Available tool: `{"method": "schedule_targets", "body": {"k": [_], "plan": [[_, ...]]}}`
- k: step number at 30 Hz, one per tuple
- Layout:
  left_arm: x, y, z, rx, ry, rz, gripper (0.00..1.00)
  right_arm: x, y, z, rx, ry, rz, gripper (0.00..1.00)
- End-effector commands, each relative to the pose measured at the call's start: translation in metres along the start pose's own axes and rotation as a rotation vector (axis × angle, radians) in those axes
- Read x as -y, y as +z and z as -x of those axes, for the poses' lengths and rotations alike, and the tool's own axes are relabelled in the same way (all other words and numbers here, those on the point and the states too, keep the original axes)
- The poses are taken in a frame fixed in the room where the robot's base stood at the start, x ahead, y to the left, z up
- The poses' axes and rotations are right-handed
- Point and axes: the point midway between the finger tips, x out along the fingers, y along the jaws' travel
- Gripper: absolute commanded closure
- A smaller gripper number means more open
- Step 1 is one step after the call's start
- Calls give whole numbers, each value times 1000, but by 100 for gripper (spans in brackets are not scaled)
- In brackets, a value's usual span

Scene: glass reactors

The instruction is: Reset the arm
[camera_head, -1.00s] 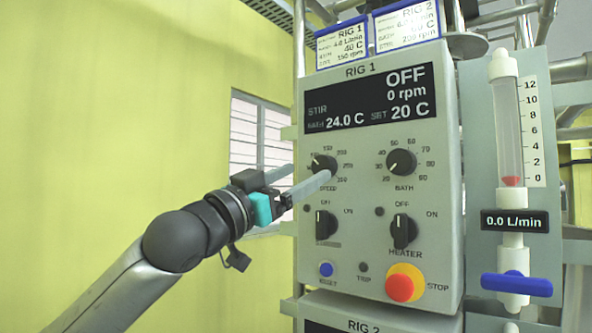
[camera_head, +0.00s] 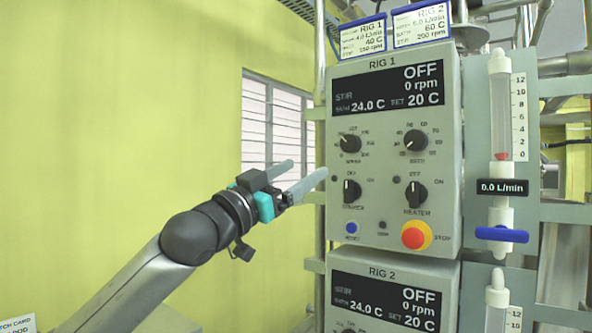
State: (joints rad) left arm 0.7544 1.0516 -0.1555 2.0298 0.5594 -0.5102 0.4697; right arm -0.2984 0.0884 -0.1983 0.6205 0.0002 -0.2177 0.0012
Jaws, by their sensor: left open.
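My left gripper (camera_head: 305,175) comes in from the left and is open, with its two grey fingers apart and nothing between them. The fingertips are just left of the RIG 1 panel (camera_head: 444,170), below the speed knob (camera_head: 350,143) and apart from it. The panel display (camera_head: 388,90) reads OFF, 0 rpm, bath 24.0 C, set 20 C. My right gripper is not in view.
The RIG 1 panel also bears a bath knob (camera_head: 415,140), a heater switch (camera_head: 415,193) and a red stop button (camera_head: 414,236). A RIG 2 panel (camera_head: 450,280) sits below. A flowmeter (camera_head: 501,105) with a blue valve handle (camera_head: 501,235) stands at right. The left side is open before a yellow wall (camera_head: 110,120).

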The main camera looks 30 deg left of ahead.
Motion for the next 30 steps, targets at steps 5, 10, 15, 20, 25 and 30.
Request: {"method": "schedule_targets", "body": {"k": [5,10,15,20,25,30], "plan": [[0,0,0,0,0,0,20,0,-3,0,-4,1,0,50],[0,0,0,0,0,0,20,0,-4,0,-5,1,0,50],[4,13,-2,19,-10,9,20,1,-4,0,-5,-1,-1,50],[21,88,-9,123,-65,49,20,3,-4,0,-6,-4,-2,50],[34,217,5,309,-142,88,20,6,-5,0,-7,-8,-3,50],[28,342,47,506,-193,106,20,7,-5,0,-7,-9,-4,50]]}}
